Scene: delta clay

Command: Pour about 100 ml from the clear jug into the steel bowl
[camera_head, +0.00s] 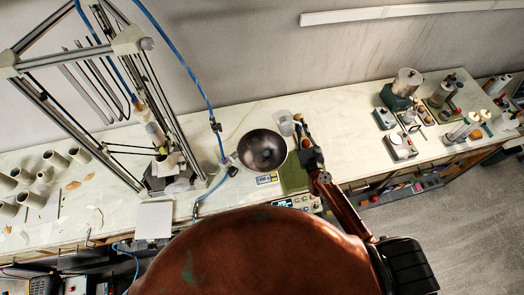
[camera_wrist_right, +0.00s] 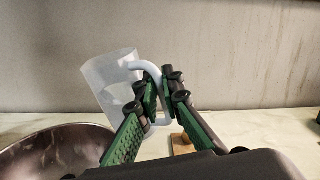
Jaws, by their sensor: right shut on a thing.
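The clear jug (camera_head: 286,122) is just behind and right of the steel bowl (camera_head: 262,153) in the head view. My right gripper (camera_head: 303,138) is at the jug's right side. In the right wrist view my right gripper (camera_wrist_right: 158,88) is shut on the white handle of the jug (camera_wrist_right: 104,78). The jug leans to the left there, its rim to the upper left. I cannot tell how much is in it. The bowl (camera_wrist_right: 48,153) shows at the lower left, empty as far as I see, with no stream into it. My left gripper is out of view.
A green mat (camera_head: 293,178) lies right of the bowl, and a small display (camera_head: 267,180) is in front of it. A metal frame machine (camera_head: 150,85) stands to the left. Bottles and small devices (camera_head: 402,145) stand far right. A wooden piece (camera_wrist_right: 182,144) is behind the gripper.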

